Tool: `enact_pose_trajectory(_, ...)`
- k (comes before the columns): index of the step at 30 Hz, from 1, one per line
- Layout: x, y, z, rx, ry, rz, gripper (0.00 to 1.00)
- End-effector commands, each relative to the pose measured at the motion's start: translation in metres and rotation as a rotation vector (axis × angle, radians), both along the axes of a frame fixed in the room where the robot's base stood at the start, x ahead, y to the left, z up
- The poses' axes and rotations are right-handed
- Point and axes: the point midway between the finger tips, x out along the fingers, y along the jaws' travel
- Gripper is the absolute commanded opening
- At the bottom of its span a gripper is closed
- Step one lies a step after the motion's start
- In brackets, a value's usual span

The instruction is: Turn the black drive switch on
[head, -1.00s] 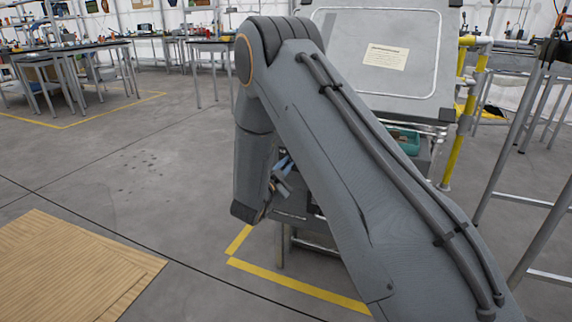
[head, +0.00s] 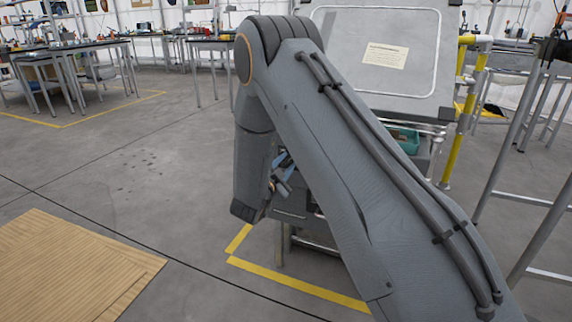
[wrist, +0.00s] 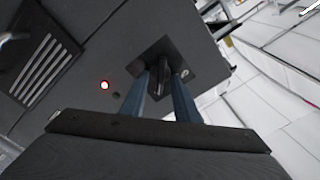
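The black drive switch (wrist: 164,68) shows in the wrist view as a dark lever on a square dark plate, set in a dark grey panel (wrist: 75,95). My gripper (wrist: 166,76) has two blue fingers, one on each side of the lever. They stand apart, with the lever between their tips; contact is not clear. In the head view my gripper (head: 282,176) is partly hidden by my arm, and the switch is hidden there.
A grey machine with a sloped panel and paper label (head: 386,56) stands behind my arm. Yellow posts (head: 463,123) and a metal frame (head: 520,215) are at its right. A wooden board (head: 65,270) lies at lower left. The floor at left is mostly clear.

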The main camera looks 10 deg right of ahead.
Motion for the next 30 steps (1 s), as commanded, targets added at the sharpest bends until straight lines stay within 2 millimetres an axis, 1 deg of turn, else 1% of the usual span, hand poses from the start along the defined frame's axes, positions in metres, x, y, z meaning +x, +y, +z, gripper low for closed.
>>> enact_pose_trajectory(4,-0.002,0.002,0.0,0.0,0.001,0.001,0.28)
enact_pose_trajectory(7,-0.009,0.008,0.0,0.0,0.002,0.003,0.28)
enact_pose_trajectory(15,-0.045,0.034,0.001,-0.002,0.001,0.003,0.28)
enact_pose_trajectory(19,-0.057,0.042,0.0,0.0,0.001,0.001,0.28)
enact_pose_trajectory(24,-0.063,0.046,0.0,0.0,-0.001,0.001,0.28)
enact_pose_trajectory(30,-0.063,0.046,0.0,0.0,0.0,0.0,0.28)
